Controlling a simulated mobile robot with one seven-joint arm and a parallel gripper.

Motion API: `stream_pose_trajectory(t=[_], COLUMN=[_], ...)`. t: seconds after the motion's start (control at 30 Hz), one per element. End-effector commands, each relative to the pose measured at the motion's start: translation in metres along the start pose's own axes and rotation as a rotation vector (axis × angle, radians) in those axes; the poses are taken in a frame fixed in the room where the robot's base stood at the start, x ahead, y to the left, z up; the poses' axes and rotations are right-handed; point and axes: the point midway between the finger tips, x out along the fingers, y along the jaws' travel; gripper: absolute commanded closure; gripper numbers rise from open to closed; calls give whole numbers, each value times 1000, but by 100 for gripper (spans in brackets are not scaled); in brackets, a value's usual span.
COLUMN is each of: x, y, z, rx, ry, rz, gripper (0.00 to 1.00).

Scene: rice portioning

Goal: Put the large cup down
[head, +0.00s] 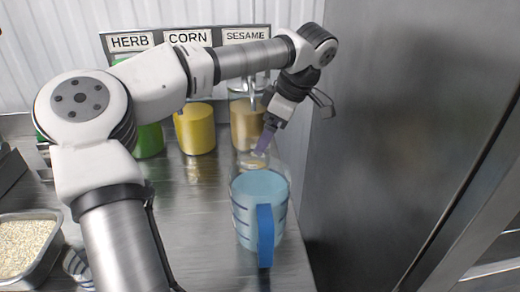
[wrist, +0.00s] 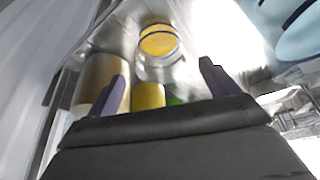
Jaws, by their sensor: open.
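The large cup (head: 242,222) is a clear measuring cup with blue markings, pale blue inside and a blue handle facing the front. It stands upright on the steel counter near its right edge. In the wrist view part of a pale blue round shape, likely this cup (wrist: 300,35), shows at the upper right corner. My gripper (head: 264,141) is behind and above the cup, apart from it. In the wrist view my gripper (wrist: 163,84) has its two purple fingers spread with nothing held between them.
Green (head: 150,140), yellow (head: 195,130) and tan (head: 246,127) containers stand at the back under HERB, CORN and SESAME labels. A small clear cup with a yellow band (wrist: 158,40) is close to my fingers. A rice tray (head: 57,250) is at left; a steel wall (head: 410,120) at right.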

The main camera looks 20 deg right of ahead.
Motion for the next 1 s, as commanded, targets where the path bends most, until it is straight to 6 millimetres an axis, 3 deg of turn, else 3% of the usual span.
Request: stream_pose_trajectory(t=[0.1,0.27,1.0], x=[-17,-27,-28], y=[1,0,0], z=[0,0,0], rx=[1,0,0], ry=[-1,-1,0], rz=[1,0,-1], gripper=[14,14,14])
